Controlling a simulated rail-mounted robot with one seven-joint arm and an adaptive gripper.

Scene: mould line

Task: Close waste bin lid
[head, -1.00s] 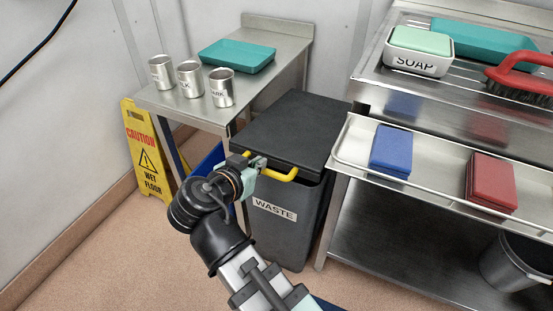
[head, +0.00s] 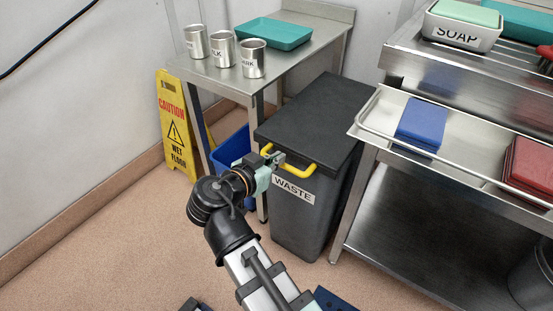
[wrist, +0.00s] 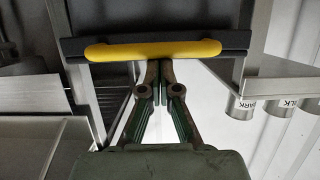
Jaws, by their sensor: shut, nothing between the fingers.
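The dark grey waste bin (head: 303,220) stands on the floor with a white WASTE label on its front. Its black lid (head: 312,118) lies flat over the top, looking closed or nearly so; a small gap at the rim cannot be ruled out. A yellow handle (head: 302,168) runs along the lid's front edge and also shows in the wrist view (wrist: 150,50). My gripper (head: 280,158) is at the handle, left of its middle in the head view. In the wrist view its fingers (wrist: 159,66) are shut and empty, tips right at the bar; contact is unclear.
A steel table with several cans (head: 222,48) and a teal tray (head: 274,33) stands behind left. A blue bin (head: 229,152) and a yellow caution sign (head: 177,122) are left. A steel rack with a tray (head: 369,122) stands close on the right. Floor at left is clear.

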